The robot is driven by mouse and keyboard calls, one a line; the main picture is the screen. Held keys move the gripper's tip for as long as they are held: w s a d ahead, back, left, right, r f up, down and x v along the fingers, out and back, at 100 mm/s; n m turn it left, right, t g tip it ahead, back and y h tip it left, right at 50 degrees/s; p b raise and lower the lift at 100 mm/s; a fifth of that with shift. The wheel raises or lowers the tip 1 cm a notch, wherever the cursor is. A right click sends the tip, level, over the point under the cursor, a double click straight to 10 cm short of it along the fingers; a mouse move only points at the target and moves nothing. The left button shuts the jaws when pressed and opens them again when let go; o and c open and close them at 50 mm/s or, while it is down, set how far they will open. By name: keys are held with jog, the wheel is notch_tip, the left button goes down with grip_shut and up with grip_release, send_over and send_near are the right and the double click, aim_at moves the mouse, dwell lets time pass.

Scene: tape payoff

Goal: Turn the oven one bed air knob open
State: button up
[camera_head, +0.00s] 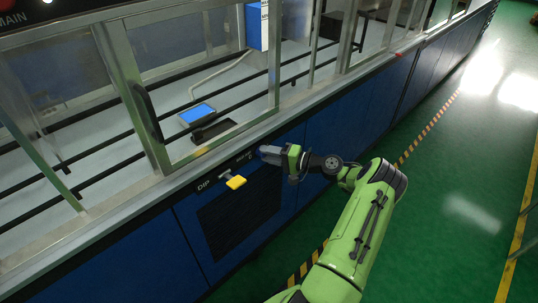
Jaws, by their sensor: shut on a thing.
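My gripper (270,154) is at the upper front edge of the blue cabinet, its fingers pointing left against the panel. It is shut on a knob there, beside a small white label that is too small to read surely. The gripper hides the knob, so I cannot tell how far it is turned. A second knob, a yellow handle (236,182) on a pale stem, sticks out to the left near the label "DIP". My gripper is apart from it.
The blue cabinet front (188,222) has a dark vent grille (240,212) below the knobs. Above are a glazed metal frame with a black door handle (146,112) and a small blue screen (197,113). The green floor (440,190) on the right is clear.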

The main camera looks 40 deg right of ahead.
jog(key=o, duration=1)
jog(key=shift+o, duration=0.2)
jog(key=p+v, duration=0.2)
jog(key=v, duration=1.4)
jog(key=shift+w, duration=0.15)
